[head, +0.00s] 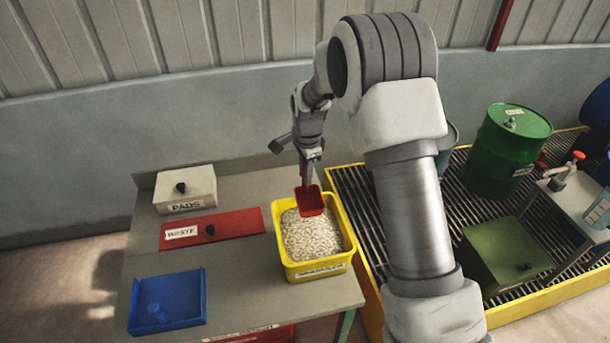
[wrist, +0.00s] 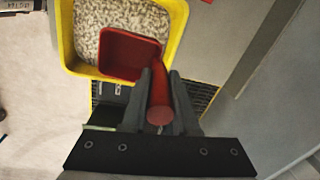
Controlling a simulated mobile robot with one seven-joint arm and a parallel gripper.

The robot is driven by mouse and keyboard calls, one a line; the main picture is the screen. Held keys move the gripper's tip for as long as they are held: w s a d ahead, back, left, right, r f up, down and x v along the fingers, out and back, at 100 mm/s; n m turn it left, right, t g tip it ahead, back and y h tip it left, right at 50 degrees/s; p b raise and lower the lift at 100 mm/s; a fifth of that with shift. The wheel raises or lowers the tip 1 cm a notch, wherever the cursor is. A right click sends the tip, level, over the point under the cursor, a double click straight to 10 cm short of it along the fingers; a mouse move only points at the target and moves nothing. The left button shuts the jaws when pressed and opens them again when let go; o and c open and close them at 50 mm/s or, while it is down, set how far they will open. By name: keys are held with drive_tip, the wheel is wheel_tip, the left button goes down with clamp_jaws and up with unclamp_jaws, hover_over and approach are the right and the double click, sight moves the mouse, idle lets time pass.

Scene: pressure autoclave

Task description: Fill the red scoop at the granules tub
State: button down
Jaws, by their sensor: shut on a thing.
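The red scoop (head: 310,201) is in my gripper (head: 308,158), which is shut on its handle. In the wrist view the scoop's square pan (wrist: 130,58) leads away from the handle, which sits between the two fingers (wrist: 160,100). The yellow granules tub (head: 344,262) stands on the grey table and holds pale granules (head: 308,240). The scoop is over the back part of the tub in the head view; I cannot tell whether it touches the granules. The visible inside of the pan looks plain red, with no granules seen in it.
Left of the tub lie a red panel marked WASTE (head: 228,229), a PADS box (head: 186,190) and a blue tray (head: 182,320) on the table (head: 250,290). A yellow-edged grating (head: 365,210) with a green drum (head: 505,150) and a green box (head: 500,255) is on the right.

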sight(308, 203)
drive_tip(key=shift+s+f+b, duration=0.15)
drive_tip(key=shift+f+b, duration=0.1)
drive_tip(key=shift+b, duration=0.3)
drive_tip(key=t+b, duration=0.1)
drive_tip(key=b, duration=0.1)
drive_tip(key=s+f+t+b, duration=0.1)
drive_tip(key=b, duration=0.2)
drive_tip(key=shift+s+d+y, duration=0.2)
drive_tip(key=shift+s+y, duration=0.1)
drive_tip(key=b, duration=0.1)
drive_tip(key=t+b, duration=0.1)
drive_tip(key=shift+s+f+b, duration=0.2)
drive_tip(key=shift+s+b, duration=0.1)
drive_tip(key=shift+b, duration=0.05)
